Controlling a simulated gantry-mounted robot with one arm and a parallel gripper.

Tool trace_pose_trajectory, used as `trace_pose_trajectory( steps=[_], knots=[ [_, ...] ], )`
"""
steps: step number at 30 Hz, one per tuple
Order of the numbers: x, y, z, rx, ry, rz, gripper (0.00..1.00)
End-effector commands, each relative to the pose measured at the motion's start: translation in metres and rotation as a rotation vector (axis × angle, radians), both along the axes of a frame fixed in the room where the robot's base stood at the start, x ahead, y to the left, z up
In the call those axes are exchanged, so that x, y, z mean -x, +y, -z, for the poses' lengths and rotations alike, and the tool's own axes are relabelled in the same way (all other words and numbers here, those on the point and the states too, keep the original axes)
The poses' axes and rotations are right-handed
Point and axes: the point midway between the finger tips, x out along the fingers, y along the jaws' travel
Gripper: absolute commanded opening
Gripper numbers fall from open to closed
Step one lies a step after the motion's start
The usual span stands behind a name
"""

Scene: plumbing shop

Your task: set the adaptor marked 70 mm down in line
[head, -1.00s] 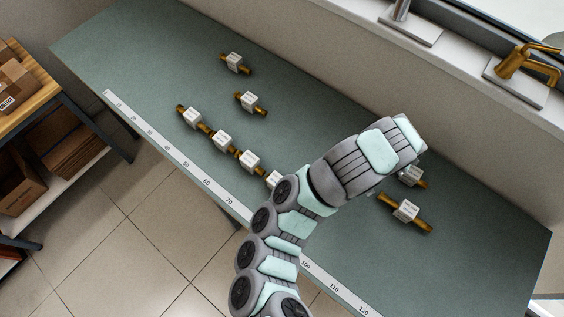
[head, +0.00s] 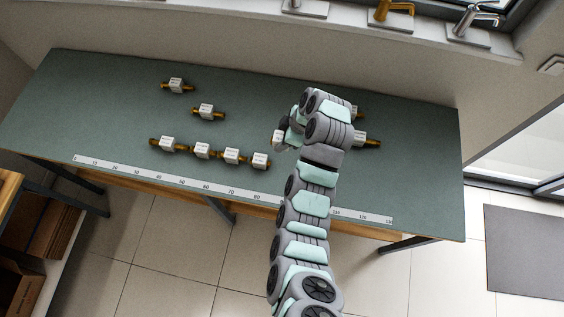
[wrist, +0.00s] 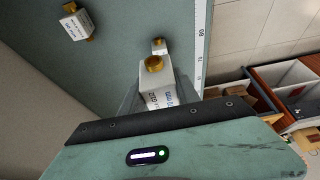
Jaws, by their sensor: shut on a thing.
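My gripper (head: 280,139) is shut on a white-bodied adaptor with a brass end, whose pale body (head: 277,137) shows beside the wrist in the head view. In the wrist view the held adaptor (wrist: 155,88) hangs between the jaws; its label is only partly visible and I cannot read its size. A row of adaptors lies along the ruler (head: 180,184) to the left of my gripper. The row's right end adaptor (head: 260,160) is nearest my gripper; in the wrist view an adaptor (wrist: 159,45) shows just beyond the held one. Whether the held adaptor touches the bench is unclear.
Two loose adaptors lie behind the row, one at the back left (head: 176,86) and one nearer (head: 208,111). Two more, a rear one (head: 358,113) and a front one (head: 368,140), are partly behind my arm. The green bench (head: 420,170) is clear at right.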

Motion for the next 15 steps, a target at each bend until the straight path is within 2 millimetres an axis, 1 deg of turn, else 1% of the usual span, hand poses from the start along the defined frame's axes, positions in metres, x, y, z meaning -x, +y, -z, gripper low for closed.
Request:
trace_pose_trajectory(
  steps=[5, 9, 15],
  knots=[
    [0.0, 0.0, 0.027, 0.0, 0.0, -0.004, 0.0],
    [0.0, 0.0, 0.055, 0.0, 0.0, -0.003, 0.0],
    [0.0, 0.0, 0.092, 0.001, -0.001, -0.002, 0.0]
  ],
)
